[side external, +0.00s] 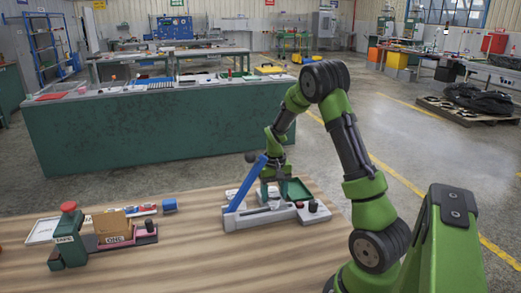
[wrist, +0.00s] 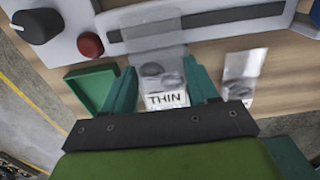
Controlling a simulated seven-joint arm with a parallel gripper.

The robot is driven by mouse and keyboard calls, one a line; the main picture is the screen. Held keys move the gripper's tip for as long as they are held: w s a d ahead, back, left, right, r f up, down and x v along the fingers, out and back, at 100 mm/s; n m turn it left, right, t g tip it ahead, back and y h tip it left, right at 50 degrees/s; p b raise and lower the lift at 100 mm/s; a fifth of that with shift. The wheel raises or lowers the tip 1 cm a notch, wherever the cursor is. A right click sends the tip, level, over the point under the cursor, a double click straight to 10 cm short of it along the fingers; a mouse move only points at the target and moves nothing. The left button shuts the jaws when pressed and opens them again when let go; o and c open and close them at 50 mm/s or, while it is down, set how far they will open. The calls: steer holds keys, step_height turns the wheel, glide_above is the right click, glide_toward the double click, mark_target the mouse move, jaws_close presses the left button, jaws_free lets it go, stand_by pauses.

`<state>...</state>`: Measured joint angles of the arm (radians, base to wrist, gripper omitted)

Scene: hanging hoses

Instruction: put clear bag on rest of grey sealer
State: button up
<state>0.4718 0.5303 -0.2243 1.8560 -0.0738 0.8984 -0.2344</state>
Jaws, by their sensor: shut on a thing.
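The grey sealer (side external: 262,217) stands on the wooden table with its blue lever (side external: 245,184) raised. In the wrist view the sealer (wrist: 240,22) shows a dark slot, a red button and a black knob. My gripper (wrist: 160,76) is shut on a clear bag (wrist: 165,78) labelled THIN, with dark round pieces inside. The bag's clear upper part reaches over the sealer's front edge and across part of the dark strip. Whether its underside touches the sealer is unclear. In the side view my gripper (side external: 268,178) is just behind the sealer; the bag is hard to make out there.
A green tray (wrist: 90,88) lies left of my gripper in the wrist view. Another clear bag (wrist: 240,78) lies to the right. In the side view, a green tape device (side external: 69,240) and a brown box (side external: 112,223) stand at the left. The table's front middle is clear.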

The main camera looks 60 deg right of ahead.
mark_target(274, 196)
steer(key=o, duration=1.1)
steer(key=shift+f, duration=0.1)
step_height(274, 196, up, 12)
steer(key=shift+r, duration=0.15)
